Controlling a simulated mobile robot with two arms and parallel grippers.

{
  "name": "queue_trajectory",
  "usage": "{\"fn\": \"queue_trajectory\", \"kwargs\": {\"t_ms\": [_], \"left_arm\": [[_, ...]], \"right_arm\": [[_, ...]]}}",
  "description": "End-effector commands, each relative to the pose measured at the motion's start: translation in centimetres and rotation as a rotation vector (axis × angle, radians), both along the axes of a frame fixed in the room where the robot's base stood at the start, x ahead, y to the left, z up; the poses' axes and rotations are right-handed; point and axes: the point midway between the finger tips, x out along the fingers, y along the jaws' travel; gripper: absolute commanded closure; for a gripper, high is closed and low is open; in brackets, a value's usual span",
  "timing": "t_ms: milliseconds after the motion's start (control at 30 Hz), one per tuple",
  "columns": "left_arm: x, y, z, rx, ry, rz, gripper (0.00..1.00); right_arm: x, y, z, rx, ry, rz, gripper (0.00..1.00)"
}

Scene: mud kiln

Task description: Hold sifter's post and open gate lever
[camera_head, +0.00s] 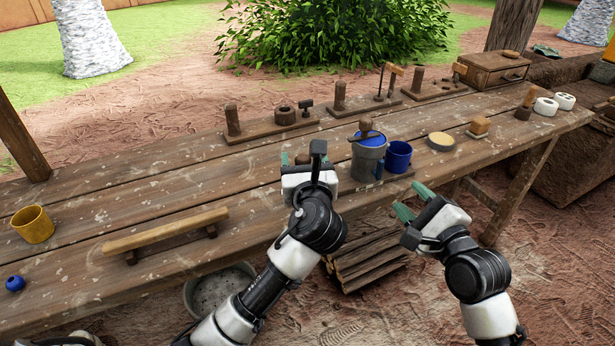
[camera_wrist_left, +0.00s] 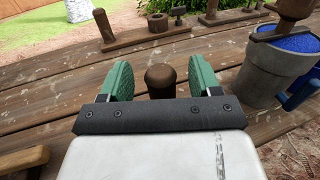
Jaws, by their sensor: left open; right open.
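The sifter has a grey bucket (camera_head: 367,163) holding blue material, with a dark brown knobbed piece (camera_head: 366,126) across its rim, possibly the gate lever. A brown round-topped post (camera_wrist_left: 160,80) stands to the left of the bucket. My left gripper (camera_head: 299,160) is open, with its green fingers on either side of the post; I cannot tell if they touch it. In the head view the gripper hides most of the post. My right gripper (camera_head: 414,202) is open and empty, in front of the table edge and below the blue cup (camera_head: 398,156).
The weathered wooden table (camera_head: 80,220) also carries a yellow cup (camera_head: 33,224), a raised wooden bar (camera_head: 165,231), a round sponge-like disc (camera_head: 440,141) and a brush-like block (camera_head: 479,127). Boards with posts (camera_head: 272,125) line the back. Firewood (camera_head: 365,262) lies below.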

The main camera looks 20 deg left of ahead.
Motion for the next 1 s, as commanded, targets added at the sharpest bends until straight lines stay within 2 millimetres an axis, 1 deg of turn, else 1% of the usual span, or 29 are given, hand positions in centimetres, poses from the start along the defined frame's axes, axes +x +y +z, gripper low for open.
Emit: {"fn": "queue_trajectory", "kwargs": {"t_ms": [33,100,200,333,567,600,767,1000], "left_arm": [[0.7,0.4,0.1,0.0,-0.001,0.001,0.37],[1.5,0.8,0.0,0.001,0.0,0.002,0.37],[2.3,1.2,0.0,0.001,0.0,0.0,0.37],[2.8,1.5,0.0,0.0,0.001,0.0,0.37],[2.8,1.5,0.0,0.0,0.001,0.0,0.37],[2.8,1.5,0.0,0.0,0.001,0.0,0.39],[2.8,1.5,0.0,0.0,0.001,0.0,0.63],[2.8,1.5,0.0,0.0,0.001,0.0,1.0]], "right_arm": [[0.0,0.0,0.0,0.0,0.0,0.0,0.57],[0.0,0.0,0.0,0.0,0.0,0.0,0.57],[0.0,0.0,0.0,0.0,0.0,0.0,0.57],[0.0,0.0,0.0,0.0,0.0,0.0,0.57],[0.0,0.0,0.0,0.0,0.0,0.0,0.57],[0.0,0.0,0.0,0.0,0.0,0.0,0.57],[0.0,0.0,0.0,0.0,0.0,0.0,0.57],[0.0,0.0,0.0,0.0,0.0,0.0,0.57]]}}
